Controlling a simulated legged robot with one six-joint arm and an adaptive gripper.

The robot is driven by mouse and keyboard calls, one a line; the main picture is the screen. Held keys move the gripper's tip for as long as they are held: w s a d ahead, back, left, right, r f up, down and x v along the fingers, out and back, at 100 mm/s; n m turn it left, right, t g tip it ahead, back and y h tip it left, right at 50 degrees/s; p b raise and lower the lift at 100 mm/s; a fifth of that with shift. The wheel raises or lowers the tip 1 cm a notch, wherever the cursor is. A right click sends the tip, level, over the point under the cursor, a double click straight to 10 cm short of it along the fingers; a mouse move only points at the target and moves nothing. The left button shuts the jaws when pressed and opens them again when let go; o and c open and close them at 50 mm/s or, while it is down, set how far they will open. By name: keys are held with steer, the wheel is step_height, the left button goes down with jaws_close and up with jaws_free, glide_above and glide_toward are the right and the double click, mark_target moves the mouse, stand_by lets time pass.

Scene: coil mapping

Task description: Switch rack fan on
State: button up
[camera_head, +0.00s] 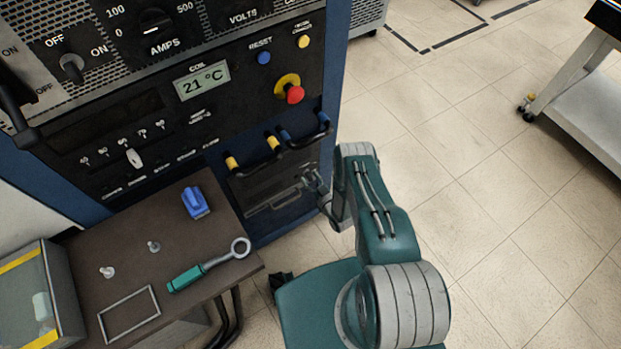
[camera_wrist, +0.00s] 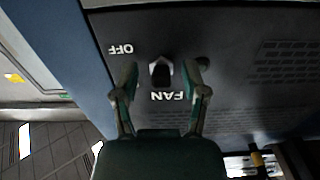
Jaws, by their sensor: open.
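The fan switch (camera_wrist: 161,73) is a small dark switch with a light edge on a black panel, in the wrist view. The words FAN and OFF beside it appear upside down there; no ON label can be read. My gripper (camera_wrist: 166,78) is open, one finger to each side of the switch, with nothing held. I cannot tell whether a finger touches it. In the head view my gripper (camera_head: 314,184) is at the lower right of the blue rack (camera_head: 338,60), in front of its lower panel. The fan switch cannot be made out there.
Handles (camera_head: 252,158) with yellow and blue ends jut out above my gripper. A red emergency button (camera_head: 295,94) sits higher on the rack.

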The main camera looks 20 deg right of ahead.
jaws_close()
steer(key=g, duration=0.1)
steer(key=r+g+h, duration=0.1)
steer(key=g, duration=0.3)
steer(key=shift+r+h, duration=0.3)
steer(key=shift+r, duration=0.1)
steer(key=shift+w+a+r+g+h, duration=0.1)
steer(key=shift+r+g+h, duration=0.15)
steer(key=shift+g, duration=0.5)
steer(key=shift+w+d+r+g+h, duration=0.1)
steer(key=shift+g+h, duration=0.1)
steer(key=shift+g, duration=0.5)
steer(key=shift+w+a+r+g+h, duration=0.1)
steer(key=shift+r+g+h, duration=0.15)
steer(key=shift+g, duration=0.5)
jaws_free()
steer(key=shift+f, duration=0.1)
